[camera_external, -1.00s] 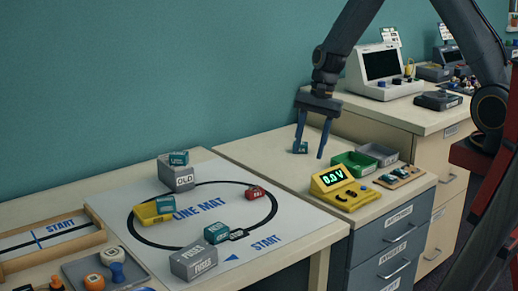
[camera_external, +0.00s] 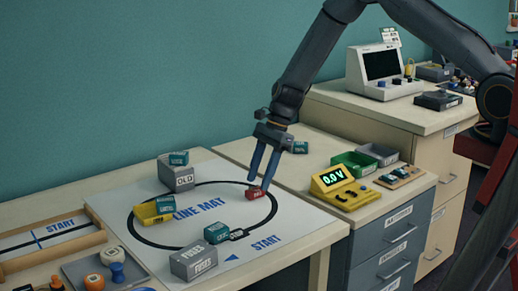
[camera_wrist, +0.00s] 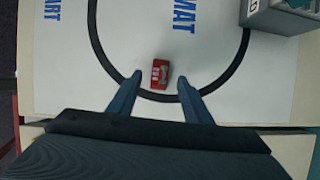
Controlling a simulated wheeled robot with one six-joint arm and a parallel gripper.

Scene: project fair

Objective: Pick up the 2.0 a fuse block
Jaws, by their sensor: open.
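A small red block (camera_external: 256,194) with a pale label lies on the line mat (camera_external: 285,217), at the right part of the black loop. My gripper (camera_external: 258,183) is open, pointing down above the red block. In the wrist view the red block (camera_wrist: 160,76) shows between the two fingertips (camera_wrist: 160,79), with a gap on each side; I cannot tell the height left. Teal blocks lie on the OLD box (camera_external: 179,158), by the yellow tray (camera_external: 147,214), near the FUSES box (camera_external: 217,232) and on the right bench (camera_external: 300,147). I cannot read 2.0 A on any block.
The grey OLD box (camera_external: 177,178) and the grey FUSES box (camera_external: 194,263) stand on the mat. A yellow meter (camera_external: 342,189) reading 0.0 V and a green tray (camera_external: 352,165) are on the right bench. The mat around the red block is clear.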

